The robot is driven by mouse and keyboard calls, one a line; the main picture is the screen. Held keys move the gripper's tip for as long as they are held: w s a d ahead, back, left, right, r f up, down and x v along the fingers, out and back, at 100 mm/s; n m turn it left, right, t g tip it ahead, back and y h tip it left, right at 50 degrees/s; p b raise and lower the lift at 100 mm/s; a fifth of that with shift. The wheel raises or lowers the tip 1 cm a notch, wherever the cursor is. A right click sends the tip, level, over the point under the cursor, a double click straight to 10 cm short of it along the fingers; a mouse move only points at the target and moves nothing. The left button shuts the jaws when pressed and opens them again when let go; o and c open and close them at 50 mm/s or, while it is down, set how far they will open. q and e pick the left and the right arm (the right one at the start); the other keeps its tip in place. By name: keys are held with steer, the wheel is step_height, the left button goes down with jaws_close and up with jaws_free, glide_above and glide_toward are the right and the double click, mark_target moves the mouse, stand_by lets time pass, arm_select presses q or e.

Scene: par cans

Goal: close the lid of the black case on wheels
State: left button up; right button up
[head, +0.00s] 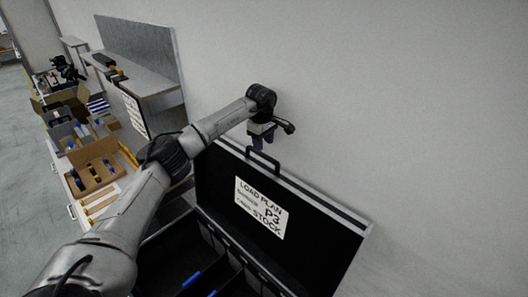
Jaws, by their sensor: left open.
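The black case (210,238) is in the lower middle of the head view, and its wheels are out of sight. Its lid (310,238) stands raised against the pale wall, with a white "LOAD PLAN P3 STOCK" sheet (260,207) on the inside. A dark handle (263,160) shows at the lid's top edge. My left arm reaches across from the lower left. My left gripper (263,143) is open, at the lid's top edge close to the handle; I cannot tell whether it touches. My right gripper is not in view.
Blue items (191,279) lie in the case's dark compartments. At left, a bench carries cardboard boxes (92,165) with small parts. A grey shelf unit (140,60) stands against the wall behind. Grey floor (25,170) is clear at far left.

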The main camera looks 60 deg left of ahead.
mark_target(264, 154)
arm_select(q)
steer(key=shift+w+f+p, duration=0.15)
steer(key=shift+f+p, duration=0.15)
steer(key=shift+f, duration=2.2)
steer(key=shift+c, duration=0.2)
jaws_close()
